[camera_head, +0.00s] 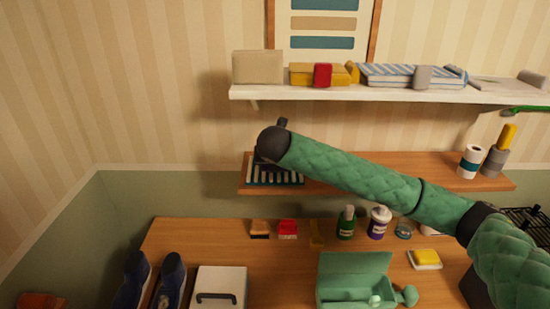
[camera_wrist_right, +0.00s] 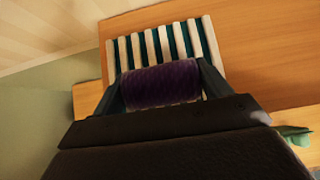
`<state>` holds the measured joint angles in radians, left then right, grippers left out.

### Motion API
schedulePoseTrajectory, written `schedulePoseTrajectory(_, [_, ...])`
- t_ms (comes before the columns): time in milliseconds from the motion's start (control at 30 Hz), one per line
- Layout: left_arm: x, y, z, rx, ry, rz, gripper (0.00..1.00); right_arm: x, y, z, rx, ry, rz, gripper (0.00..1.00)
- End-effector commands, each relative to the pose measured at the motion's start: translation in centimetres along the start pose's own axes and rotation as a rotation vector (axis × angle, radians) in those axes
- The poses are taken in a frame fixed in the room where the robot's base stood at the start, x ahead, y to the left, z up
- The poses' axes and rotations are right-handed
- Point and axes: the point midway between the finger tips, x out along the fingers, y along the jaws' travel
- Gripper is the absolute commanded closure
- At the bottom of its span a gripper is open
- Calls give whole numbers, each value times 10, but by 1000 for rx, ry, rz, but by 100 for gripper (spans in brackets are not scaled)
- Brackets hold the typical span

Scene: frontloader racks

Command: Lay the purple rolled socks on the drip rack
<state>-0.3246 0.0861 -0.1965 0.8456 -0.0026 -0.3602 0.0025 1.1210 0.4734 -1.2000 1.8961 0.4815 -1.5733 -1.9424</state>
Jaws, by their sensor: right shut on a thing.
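The purple rolled socks (camera_wrist_right: 161,84) are between the fingers of my right gripper (camera_wrist_right: 163,88) in the right wrist view. The gripper is shut on them. The drip rack (camera_wrist_right: 168,44), with white slats over a teal base, lies just beyond and under the socks in that view. I cannot tell whether the socks touch the slats. In the head view the rack (camera_head: 274,175) is at the left end of the lower wooden shelf. My right arm's dark end covers its back part, and the socks and fingers are hidden there. My left gripper is not in view.
The lower wooden shelf (camera_head: 345,184) is bare between the rack and the bottles at its right end. A white shelf (camera_head: 400,92) with boxes and folded cloths hangs above. The counter below holds shoes, a white case (camera_head: 218,285), bottles and a green box (camera_head: 354,280).

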Motion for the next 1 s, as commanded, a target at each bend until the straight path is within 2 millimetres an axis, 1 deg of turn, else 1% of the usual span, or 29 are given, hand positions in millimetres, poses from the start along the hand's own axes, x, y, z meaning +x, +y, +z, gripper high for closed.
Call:
schedulePoseTrajectory(100, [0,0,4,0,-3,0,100,2,0,-2,0,-1,0,49])
schedulePoseTrajectory(433, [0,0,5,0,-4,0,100,4,0,-4,-1,-1,0,49])
schedulePoseTrajectory(467, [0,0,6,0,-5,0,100,4,0,-4,-1,-1,0,19])
schedulePoseTrajectory(500, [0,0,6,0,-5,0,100,4,0,-4,-1,-1,0,12])
schedulePoseTrajectory(567, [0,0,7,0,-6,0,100,4,0,-4,-1,-1,0,2])
schedulePoseTrajectory(867, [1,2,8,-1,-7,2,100,3,0,-3,0,-1,1,2])
schedulePoseTrajectory(1000, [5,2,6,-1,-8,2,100,-6,1,-3,-1,-2,2,2])
